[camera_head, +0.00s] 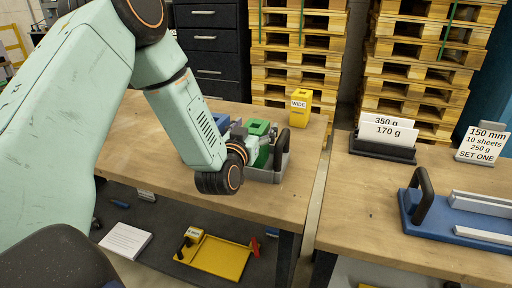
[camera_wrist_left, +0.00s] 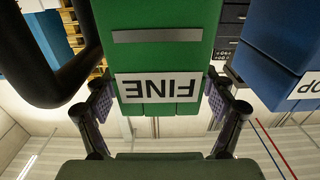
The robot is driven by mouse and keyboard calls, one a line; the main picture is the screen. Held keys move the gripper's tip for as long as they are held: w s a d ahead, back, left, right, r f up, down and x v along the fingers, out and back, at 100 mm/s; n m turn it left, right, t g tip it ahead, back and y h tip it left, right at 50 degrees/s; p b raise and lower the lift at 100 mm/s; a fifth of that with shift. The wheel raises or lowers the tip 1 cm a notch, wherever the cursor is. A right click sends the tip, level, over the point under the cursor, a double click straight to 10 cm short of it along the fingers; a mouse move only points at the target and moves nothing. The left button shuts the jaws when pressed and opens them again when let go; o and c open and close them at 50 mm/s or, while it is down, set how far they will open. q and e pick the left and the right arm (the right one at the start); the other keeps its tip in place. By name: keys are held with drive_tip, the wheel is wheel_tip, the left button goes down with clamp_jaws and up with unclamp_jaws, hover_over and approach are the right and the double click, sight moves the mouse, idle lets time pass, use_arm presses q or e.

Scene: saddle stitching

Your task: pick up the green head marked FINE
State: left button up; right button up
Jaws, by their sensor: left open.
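The green head marked FINE (camera_wrist_left: 160,45) fills the upper middle of the left wrist view, its white label upside down. In the head view its green top (camera_head: 259,127) shows in a grey tote (camera_head: 263,175), partly hidden by my left arm. My left gripper (camera_wrist_left: 161,100) is open, with one finger on each side of the green head. A narrow gap seems to show on each side; contact is hard to judge. In the head view my left gripper (camera_head: 258,147) is mostly hidden behind its own wrist. My right gripper is not in view.
A blue block (camera_wrist_left: 285,45) with a partly seen label stands beside the green head. The tote's black handle (camera_head: 299,112) rises close by. A yellow block marked WIDE (camera_head: 299,110) stands behind. A second bench with card holders and a blue tray (camera_head: 425,215) is at right.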

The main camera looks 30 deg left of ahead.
use_arm(q)
clamp_jaws()
drive_tip(key=shift+w+r, duration=0.1)
drive_tip(key=shift+r, duration=0.1)
idle(0.9)
